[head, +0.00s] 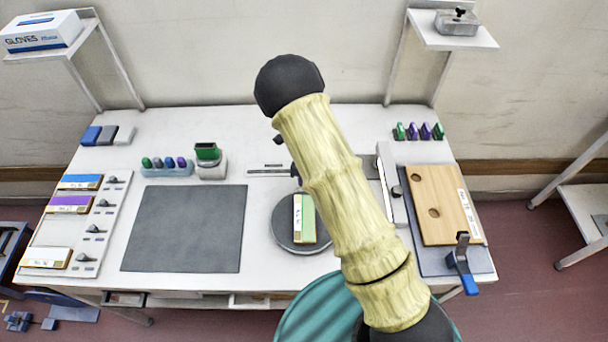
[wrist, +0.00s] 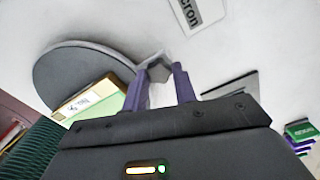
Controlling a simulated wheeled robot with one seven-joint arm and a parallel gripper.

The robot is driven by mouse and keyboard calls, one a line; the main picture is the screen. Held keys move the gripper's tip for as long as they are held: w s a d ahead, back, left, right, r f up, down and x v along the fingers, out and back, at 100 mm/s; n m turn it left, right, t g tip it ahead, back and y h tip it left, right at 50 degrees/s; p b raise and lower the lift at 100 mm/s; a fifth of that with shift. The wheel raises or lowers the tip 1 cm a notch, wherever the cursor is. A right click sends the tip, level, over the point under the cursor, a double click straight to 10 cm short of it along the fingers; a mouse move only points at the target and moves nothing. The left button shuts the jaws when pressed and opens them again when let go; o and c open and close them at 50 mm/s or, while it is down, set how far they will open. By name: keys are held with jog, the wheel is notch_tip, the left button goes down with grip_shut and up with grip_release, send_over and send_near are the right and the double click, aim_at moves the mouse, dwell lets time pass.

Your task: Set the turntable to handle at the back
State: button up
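The turntable (head: 284,232) is a dark grey disc on the bench, left of my arm in the head view. It also shows at the left of the wrist view (wrist: 62,75). A green block with a pale label (head: 305,218) lies on it. In the wrist view a grey handle (wrist: 157,70) stands out from the disc's rim. In the head view my arm hides most of the gripper and handle; the handle appears toward the back of the disc.
A dark mat (head: 185,228) lies left of the turntable. A green-topped stamp (head: 208,158) and a rack of small pegs (head: 166,168) stand behind it. A wooden board (head: 440,205) with a blue-handled clamp (head: 463,268) is on the right. The mat is clear.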

jog(key=o, duration=0.4)
jog(key=shift+c, duration=0.2)
notch_tip(320, 180, up, 18)
jog(key=b, duration=0.2)
jog(key=shift+f, duration=0.25)
jog(key=shift+d, duration=0.15)
jog(key=s+d+r+n+t, duration=0.1)
jog(key=s+d+n, duration=0.6)
jog(key=s+n, duration=0.2)
jog(key=s+d+r+n+t, duration=0.1)
jog(key=s+d+r+n, duration=0.1)
jog(key=s+d+n, duration=0.5)
jog(key=s+n, duration=0.3)
jog(key=n, duration=0.2)
jog(key=shift+n+t, duration=0.3)
